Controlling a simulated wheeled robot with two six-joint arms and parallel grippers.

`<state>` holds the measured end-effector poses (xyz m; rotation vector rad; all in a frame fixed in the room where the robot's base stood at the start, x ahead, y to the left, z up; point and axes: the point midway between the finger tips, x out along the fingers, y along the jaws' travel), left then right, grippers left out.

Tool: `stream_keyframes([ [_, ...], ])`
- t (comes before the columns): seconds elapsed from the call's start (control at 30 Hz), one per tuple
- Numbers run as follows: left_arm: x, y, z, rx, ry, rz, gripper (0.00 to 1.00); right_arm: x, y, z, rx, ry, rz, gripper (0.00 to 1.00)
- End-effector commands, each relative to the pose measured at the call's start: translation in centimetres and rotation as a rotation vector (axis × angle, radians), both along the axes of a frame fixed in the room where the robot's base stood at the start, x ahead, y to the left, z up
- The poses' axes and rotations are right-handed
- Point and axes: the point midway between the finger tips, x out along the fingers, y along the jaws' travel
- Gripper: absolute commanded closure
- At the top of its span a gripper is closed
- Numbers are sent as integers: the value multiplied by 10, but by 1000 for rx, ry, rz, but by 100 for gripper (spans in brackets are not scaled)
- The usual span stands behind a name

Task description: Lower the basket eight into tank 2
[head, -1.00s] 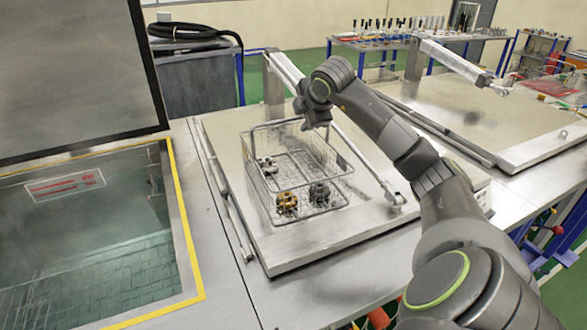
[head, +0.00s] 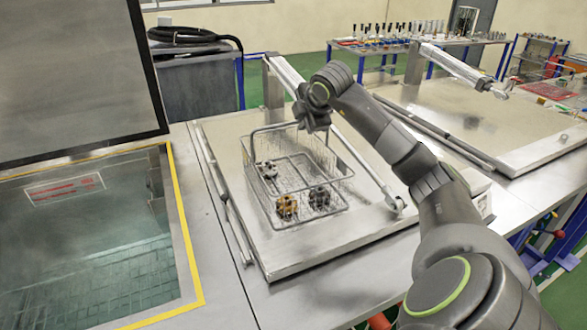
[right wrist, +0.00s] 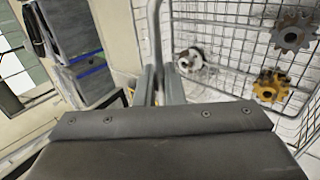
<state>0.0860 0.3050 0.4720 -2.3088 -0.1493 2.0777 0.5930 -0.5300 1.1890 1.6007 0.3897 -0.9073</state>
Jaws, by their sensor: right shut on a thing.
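The wire basket (head: 292,182) is at the closed steel lid in the middle of the head view, with a gold gear (head: 287,206), a dark gear (head: 319,197) and a pale metal part (head: 267,169) inside. The right wrist view shows the handle bar between the fingers (right wrist: 158,84) and the basket's mesh beyond. I cannot tell whether the basket's bottom touches the lid. An open tank (head: 187,255) with a yellow border and liquid lies at the left. My left gripper is not in view.
The open tank's raised dark lid (head: 75,80) stands at the far left. A strut (head: 350,140) runs beside the basket over the middle lid (head: 330,245). Another closed lid (head: 475,115) lies at the right. A bench with tools (head: 400,42) stands behind.

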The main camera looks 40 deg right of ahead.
Motion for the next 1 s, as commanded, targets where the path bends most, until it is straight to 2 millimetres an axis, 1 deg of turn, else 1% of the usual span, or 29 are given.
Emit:
stream_keyframes([
  [0.03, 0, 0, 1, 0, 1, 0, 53, 1, 0, 6, -3, -7, 1, 100],
  [0.53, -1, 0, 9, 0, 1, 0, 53, 1, 0, 30, -3, -8, 0, 100],
  [1.0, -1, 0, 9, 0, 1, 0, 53, 1, 0, 32, -3, -7, 1, 100],
])
